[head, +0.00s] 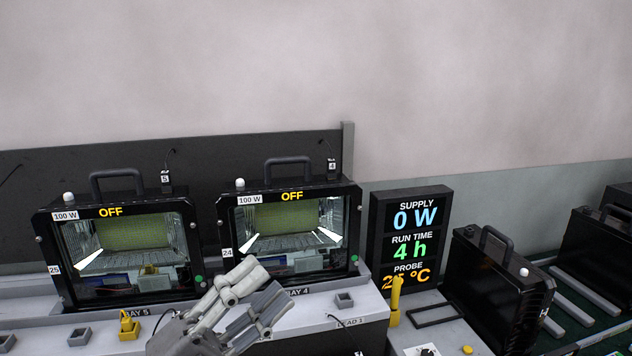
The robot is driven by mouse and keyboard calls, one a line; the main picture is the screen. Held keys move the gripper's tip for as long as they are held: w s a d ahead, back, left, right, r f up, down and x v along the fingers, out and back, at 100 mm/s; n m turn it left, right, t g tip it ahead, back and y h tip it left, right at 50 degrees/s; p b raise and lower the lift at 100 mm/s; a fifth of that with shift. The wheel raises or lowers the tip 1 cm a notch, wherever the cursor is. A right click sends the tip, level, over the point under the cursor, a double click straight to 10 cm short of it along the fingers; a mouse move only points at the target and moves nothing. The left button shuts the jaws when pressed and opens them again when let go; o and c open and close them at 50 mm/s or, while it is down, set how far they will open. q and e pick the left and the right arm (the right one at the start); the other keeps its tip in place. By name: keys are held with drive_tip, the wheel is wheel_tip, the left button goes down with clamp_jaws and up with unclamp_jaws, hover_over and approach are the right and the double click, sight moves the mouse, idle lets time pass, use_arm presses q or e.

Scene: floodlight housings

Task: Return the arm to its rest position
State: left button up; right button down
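My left gripper (268,288) is in front of the bench's front part, below the right-hand floodlight housing (291,196). Its grey fingers point up and to the right and overlap the lower edge of that housing in the picture. I see nothing held between them, but the angle does not show how far apart they are. Most of my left arm is outside the picture. My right gripper is not in view.
A second housing (118,211) stands to the left; both read OFF. A display (411,213) shows 0 W and 4 h, with a yellow probe (396,302) before it. A yellow piece (129,324) sits in a bench holder. Another black housing (493,285) stands right.

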use_arm(q)
drive_tip(key=w+a+f+n+t+y, duration=0.35)
drive_tip(key=a+n+y, duration=0.25)
drive_tip(key=n+y, duration=0.35)
drive_tip(key=w+a+f+n+t+y, duration=0.2)
drive_tip(key=a+f+n+t+y, duration=0.35)
drive_tip(key=n+y, duration=0.35)
drive_tip(key=s+a+f+n+g+y, duration=0.2)
drive_tip(key=a+f+n+g, duration=0.15)
drive_tip(key=f, duration=0.35)
drive_tip(key=s+a+f+n+g+y, duration=0.1)
drive_tip(key=a+f+n+g, duration=0.2)
drive_tip(key=f, duration=0.4)
drive_tip(key=s+d+f+n+g+h, duration=0.1)
drive_tip(key=s+d+f+g, duration=0.1)
drive_tip(key=s+f+g, duration=0.6)
drive_tip(key=s+d+f+g+h, duration=0.15)
drive_tip(key=s+f+g, duration=0.25)
drive_tip(key=s+f, duration=0.7)
drive_tip(key=s+d+f+g+b, duration=0.1)
drive_tip(key=s+f, duration=0.1)
drive_tip(key=f, duration=1.2)
drive_tip(key=s+f+g+b, duration=0.1)
drive_tip(key=s+f, duration=0.1)
drive_tip(key=f, duration=1.3)
drive_tip(key=s+a+f, duration=0.2)
drive_tip(key=s+f, duration=1.3)
drive_tip(key=shift+s+a+g+y+b, duration=0.25)
drive_tip(key=shift+a+g+y+b, duration=0.15)
drive_tip(key=shift+g, duration=0.05)
